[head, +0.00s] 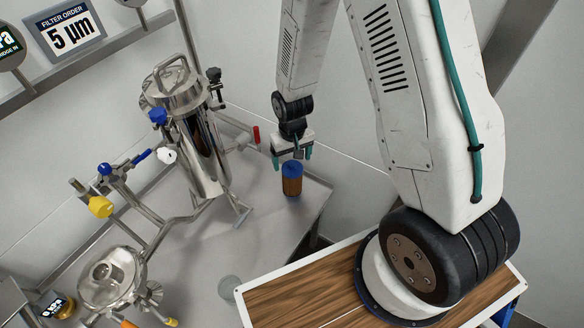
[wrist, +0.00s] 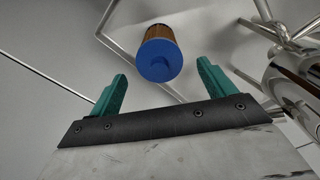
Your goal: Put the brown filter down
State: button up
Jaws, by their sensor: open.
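The brown filter (head: 292,183) has a blue cap and stands upright on the grey metal bench, near its right end. It also shows in the wrist view (wrist: 159,56), blue cap toward the camera, beyond the fingertips. My gripper (head: 293,154) is just above the filter in the head view, with its teal fingers spread apart. In the wrist view the two teal fingers (wrist: 163,83) are wide apart with nothing held between them. The filter appears clear of both fingers.
A tall steel filter housing (head: 203,150) with valves and pipes stands left of the filter. A smaller steel vessel (head: 112,278) is at the lower left. A sign (head: 70,30) reading "FILTER ORDER 5 µm" is on the wall. Bare bench lies between housing and filter.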

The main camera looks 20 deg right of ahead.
notch_tip(320, 180, up, 5)
jog(key=shift+r, duration=0.15)
jog(key=s+d+r, duration=0.1)
jog(key=s+r, duration=0.3)
jog(key=r, duration=0.6)
jog(key=s+d+r, duration=0.1)
jog(key=s+r, duration=0.2)
jog(key=r, duration=0.7)
jog(key=s+d+r+t, duration=0.1)
jog(key=s+r, duration=1)
jog(key=s, duration=0.5)
jog(key=shift+s+d+r, duration=0.15)
jog(key=shift+s+d, duration=0.05)
